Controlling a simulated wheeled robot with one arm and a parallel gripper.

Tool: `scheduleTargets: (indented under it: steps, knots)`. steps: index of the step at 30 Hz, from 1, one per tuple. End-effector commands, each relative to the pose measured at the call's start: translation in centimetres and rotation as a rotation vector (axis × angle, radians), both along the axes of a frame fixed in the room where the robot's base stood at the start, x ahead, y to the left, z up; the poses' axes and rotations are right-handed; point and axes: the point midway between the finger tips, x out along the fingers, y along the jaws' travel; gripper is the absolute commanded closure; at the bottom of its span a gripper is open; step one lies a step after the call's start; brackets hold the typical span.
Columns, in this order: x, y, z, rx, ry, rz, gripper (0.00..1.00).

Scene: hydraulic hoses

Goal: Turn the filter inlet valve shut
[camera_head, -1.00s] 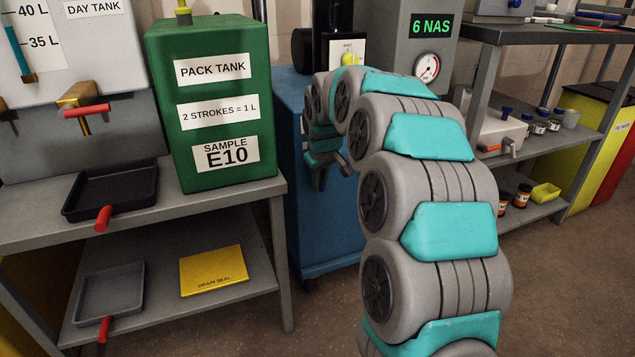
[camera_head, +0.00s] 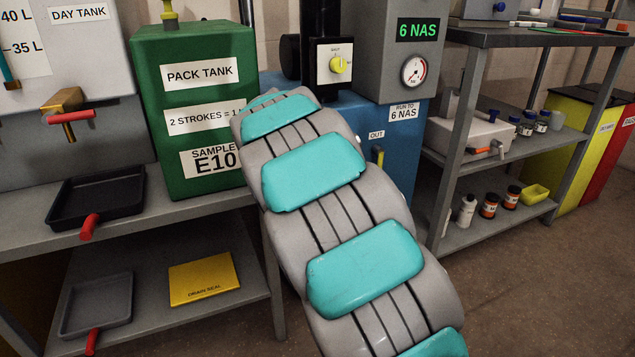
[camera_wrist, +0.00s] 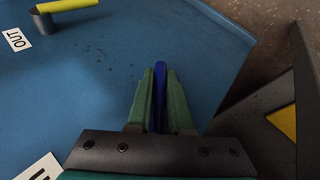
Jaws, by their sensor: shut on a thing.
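In the wrist view, my gripper (camera_wrist: 159,72) has its two green fingers closed on a narrow blue handle (camera_wrist: 160,92) in front of the blue cabinet's face. I take this handle for the inlet valve's lever; its pivot is hidden by the fingers. A yellow lever (camera_wrist: 66,6) on a grey stem is beside the OUT label (camera_wrist: 17,39). In the head view, the yellow lever (camera_head: 378,157) shows under the OUT label (camera_head: 376,135) on the blue cabinet (camera_head: 403,140). There my arm hides my gripper and the blue handle.
A green pack tank (camera_head: 190,105) and a black tray (camera_head: 97,200) stand on the left bench.

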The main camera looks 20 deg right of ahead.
Motion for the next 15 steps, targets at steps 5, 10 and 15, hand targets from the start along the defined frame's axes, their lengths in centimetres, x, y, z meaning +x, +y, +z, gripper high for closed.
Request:
scheduleTargets:
  steps: [5,10,15]
  knots:
    - [-0.02,0.00,-0.04,-0.001,0.001,0.000,1.00]
    - [-0.01,0.01,-0.03,0.000,0.000,0.000,0.77]
    - [-0.01,0.01,-0.01,0.001,0.000,0.000,0.58]
